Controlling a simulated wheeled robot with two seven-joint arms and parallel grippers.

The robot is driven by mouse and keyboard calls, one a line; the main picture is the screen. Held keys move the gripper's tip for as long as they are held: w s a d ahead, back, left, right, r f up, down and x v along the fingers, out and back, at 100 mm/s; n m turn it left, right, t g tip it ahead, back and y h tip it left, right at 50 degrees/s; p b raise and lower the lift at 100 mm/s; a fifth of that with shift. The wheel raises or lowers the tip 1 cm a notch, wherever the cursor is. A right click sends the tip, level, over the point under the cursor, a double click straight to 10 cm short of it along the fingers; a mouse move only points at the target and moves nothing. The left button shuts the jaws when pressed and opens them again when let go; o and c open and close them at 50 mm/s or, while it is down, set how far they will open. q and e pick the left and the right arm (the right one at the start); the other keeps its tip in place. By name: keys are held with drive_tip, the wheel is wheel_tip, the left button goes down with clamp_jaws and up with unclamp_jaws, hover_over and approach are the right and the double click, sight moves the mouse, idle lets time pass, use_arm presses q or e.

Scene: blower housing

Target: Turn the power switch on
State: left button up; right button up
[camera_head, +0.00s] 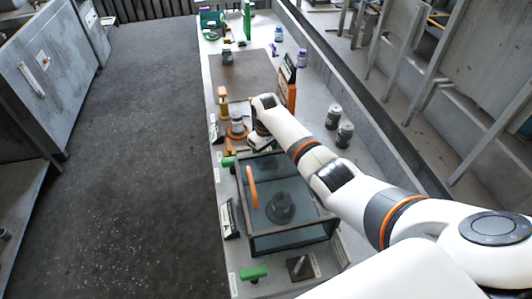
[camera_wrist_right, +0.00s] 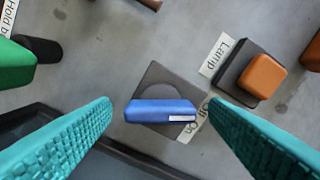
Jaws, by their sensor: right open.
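The power switch, a blue bar-shaped lever (camera_wrist_right: 161,111) on a dark square base (camera_wrist_right: 150,82), shows in the right wrist view with a partly hidden label reading "On" beside it. My right gripper (camera_wrist_right: 160,106) has its two teal fingers spread wide, one on each side of the blue lever, with a gap on both sides. The lever lies crosswise between the fingertips. In the head view my right gripper (camera_head: 259,144) is over the bench just behind the glass-lidded box, and the switch is hidden there. My left gripper is not in view.
An orange button (camera_wrist_right: 262,76) labelled "Lamp" sits right of the switch. A green handle (camera_wrist_right: 14,65) is at the left. The glass-lidded box (camera_head: 250,243) with an orange handle (camera_head: 252,187) stands close in front. Dark jars (camera_head: 344,134) stand right of my arm.

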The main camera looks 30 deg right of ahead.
drive_tip(key=shift+f, duration=0.1)
drive_tip(key=c, duration=1)
drive_tip(key=shift+r+m+p, duration=0.2)
drive_tip(key=shift+m+p, duration=0.55)
drive_tip(key=shift+m, duration=0.15)
drive_tip(key=m+p, duration=0.1)
drive_tip(key=m, duration=0.2)
drive_tip(key=shift+p, duration=0.4)
drive_tip(key=m+p, duration=0.1)
drive_tip(key=m, duration=0.3)
drive_tip(key=shift+f, duration=0.1)
drive_tip(key=shift+w+m+p, duration=0.1)
drive_tip(key=shift+m+p, duration=0.25)
drive_tip(key=shift+m, duration=1.15)
drive_tip(key=shift+d, duration=0.1)
